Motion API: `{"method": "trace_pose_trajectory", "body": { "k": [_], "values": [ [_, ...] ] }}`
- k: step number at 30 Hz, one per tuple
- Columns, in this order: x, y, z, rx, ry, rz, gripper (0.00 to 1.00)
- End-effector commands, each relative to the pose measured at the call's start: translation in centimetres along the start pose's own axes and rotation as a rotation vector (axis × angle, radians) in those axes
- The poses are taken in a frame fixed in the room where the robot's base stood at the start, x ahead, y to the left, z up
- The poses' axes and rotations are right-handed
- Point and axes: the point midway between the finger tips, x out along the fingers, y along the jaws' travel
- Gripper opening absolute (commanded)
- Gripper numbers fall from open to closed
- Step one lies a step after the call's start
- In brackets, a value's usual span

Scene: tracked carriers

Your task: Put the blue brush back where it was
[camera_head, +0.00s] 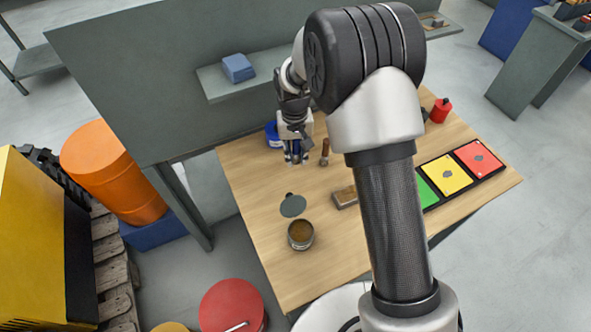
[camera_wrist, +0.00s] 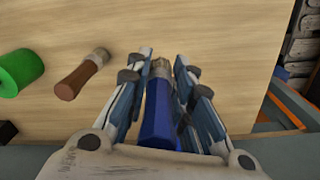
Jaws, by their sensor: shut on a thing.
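The blue brush (camera_wrist: 158,118) lies between the fingers of my gripper in the wrist view, its blue handle toward the wrist and its metal end pointing away. My gripper (camera_wrist: 160,85) is shut on it. In the head view my gripper (camera_head: 295,160) is over the far left part of the wooden table (camera_head: 255,185), and the brush is hard to make out there. I cannot tell whether the brush touches the table.
A blue object (camera_head: 271,134) is partly hidden behind my gripper. An open tin (camera_head: 300,235), a dark round lid (camera_head: 292,205) and a brown block (camera_head: 345,196) sit nearer. A panel with a shelf (camera_head: 215,82) rises behind.

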Motion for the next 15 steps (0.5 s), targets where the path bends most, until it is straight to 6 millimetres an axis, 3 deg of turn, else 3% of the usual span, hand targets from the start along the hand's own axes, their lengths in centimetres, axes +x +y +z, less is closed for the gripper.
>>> {"method": "trace_pose_trajectory", "body": {
  "k": [1,8,15],
  "values": [
    [1.1,0.0,0.0,0.0,-0.001,0.0,0.0],
    [2.6,-0.1,0.0,0.0,0.001,0.0,0.0],
    [6.1,-0.1,0.0,0.0,-0.001,0.0,0.0]
  ]
}}
